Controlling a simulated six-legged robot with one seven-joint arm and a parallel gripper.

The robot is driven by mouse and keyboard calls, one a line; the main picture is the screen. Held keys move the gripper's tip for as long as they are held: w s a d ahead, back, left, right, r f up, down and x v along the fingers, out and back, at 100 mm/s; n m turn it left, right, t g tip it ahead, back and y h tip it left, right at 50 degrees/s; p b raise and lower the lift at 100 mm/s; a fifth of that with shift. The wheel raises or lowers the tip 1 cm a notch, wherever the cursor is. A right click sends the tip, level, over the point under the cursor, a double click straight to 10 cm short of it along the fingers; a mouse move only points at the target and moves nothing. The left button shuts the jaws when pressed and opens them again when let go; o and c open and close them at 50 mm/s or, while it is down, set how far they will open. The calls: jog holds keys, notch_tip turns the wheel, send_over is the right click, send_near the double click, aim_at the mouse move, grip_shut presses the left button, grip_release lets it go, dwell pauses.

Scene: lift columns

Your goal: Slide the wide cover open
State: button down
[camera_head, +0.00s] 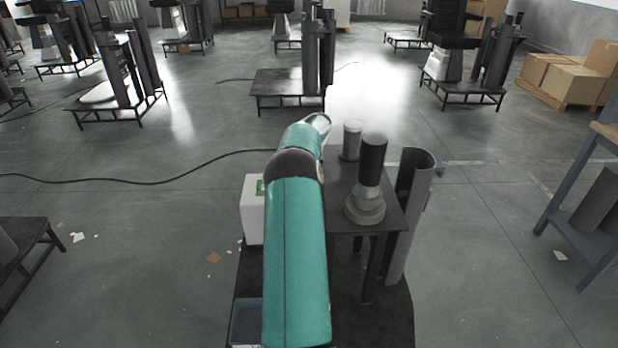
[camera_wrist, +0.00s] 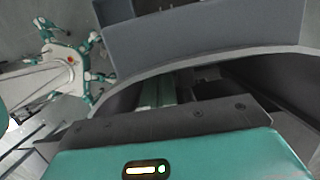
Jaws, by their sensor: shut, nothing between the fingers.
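A tall curved dark grey cover (camera_head: 412,215) stands upright at the right side of the lift column station in the head view. In the wrist view a broad curved grey shell (camera_wrist: 215,40) fills the upper middle, close to my gripper (camera_wrist: 160,95). I cannot tell for certain which cover this shell is. My gripper is shut and empty, its narrow fingers partly hidden between the shell's rim and the dark plate of the hand. Whether they touch the shell is unclear. In the head view my teal arm hides the fingers.
A black-topped column (camera_head: 370,165) and a shorter pale cylinder (camera_head: 352,140) stand on the station's dark table (camera_head: 345,205). A white box (camera_head: 252,210) is left of my arm. A workbench (camera_head: 590,205) stands at the right, with open floor between.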

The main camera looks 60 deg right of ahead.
jog(key=w+a, duration=0.5)
jog(key=w, duration=0.6)
jog(key=shift+a, duration=0.3)
jog(key=shift+s, duration=0.1)
jog(key=s+d+r, duration=0.1)
jog(key=r, duration=0.2)
jog(key=s+d+r, duration=0.1)
jog(key=s+r, duration=0.1)
jog(key=r, duration=0.1)
jog(key=s+r, duration=0.2)
jog(key=r, duration=0.1)
jog(key=shift+s+d+r, duration=0.25)
jog(key=shift+d+r, duration=0.15)
